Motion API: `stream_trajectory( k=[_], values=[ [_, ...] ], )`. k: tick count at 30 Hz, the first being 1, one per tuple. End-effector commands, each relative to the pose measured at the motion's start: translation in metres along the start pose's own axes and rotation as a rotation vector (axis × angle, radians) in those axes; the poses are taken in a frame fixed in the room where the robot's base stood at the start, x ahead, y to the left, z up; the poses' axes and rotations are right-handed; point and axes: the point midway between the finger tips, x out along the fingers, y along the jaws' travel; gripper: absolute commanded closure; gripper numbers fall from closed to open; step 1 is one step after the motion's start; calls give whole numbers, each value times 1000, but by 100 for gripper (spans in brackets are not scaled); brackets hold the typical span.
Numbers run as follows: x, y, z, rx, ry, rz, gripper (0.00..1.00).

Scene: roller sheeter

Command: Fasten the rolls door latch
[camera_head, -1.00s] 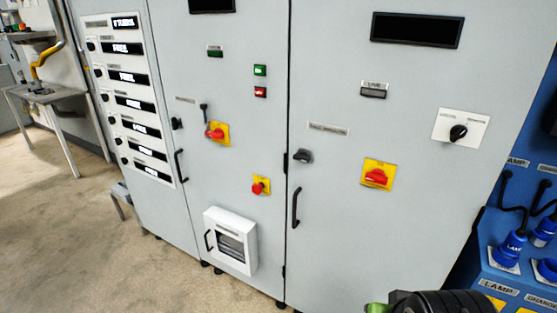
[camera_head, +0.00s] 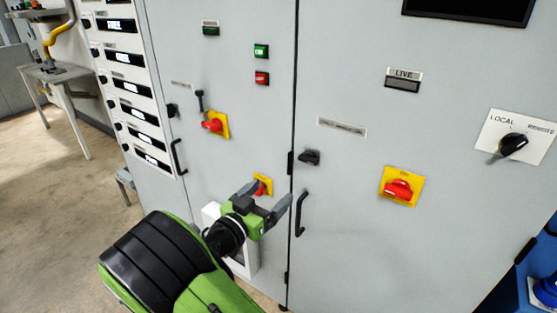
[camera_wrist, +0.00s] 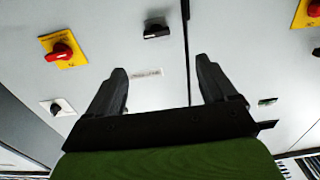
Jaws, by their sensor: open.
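A small black latch (camera_head: 309,157) is on the right cabinet door (camera_head: 345,230), just right of the door seam. Its short handle lies roughly sideways, and the door looks flush. A label plate (camera_head: 342,127) above it is too blurred to read. My gripper (camera_head: 266,197) is open and empty, in front of the cabinet, below and left of the latch in the head view. In the wrist view the scene is upside down. There the latch (camera_wrist: 156,31) shows beyond and between the two fingertips (camera_wrist: 160,68), with no contact visible.
A black pull handle (camera_head: 299,212) is below the latch. Red switches on yellow plates are at right (camera_head: 400,187) and on the left door (camera_head: 215,124). A local/remote knob (camera_head: 512,143) is at far right. A white box (camera_head: 212,214) is partly behind my arm.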

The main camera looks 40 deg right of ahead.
Motion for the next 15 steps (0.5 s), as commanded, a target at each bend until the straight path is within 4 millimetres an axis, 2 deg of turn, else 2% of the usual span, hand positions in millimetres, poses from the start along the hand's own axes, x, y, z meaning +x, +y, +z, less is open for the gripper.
stream_trajectory(
  k=[5, 15],
  values=[
    [33, 3, -2, 2, -1, 11, 15],
    [119, 4, -2, 1, -3, 10, 15]
  ],
)
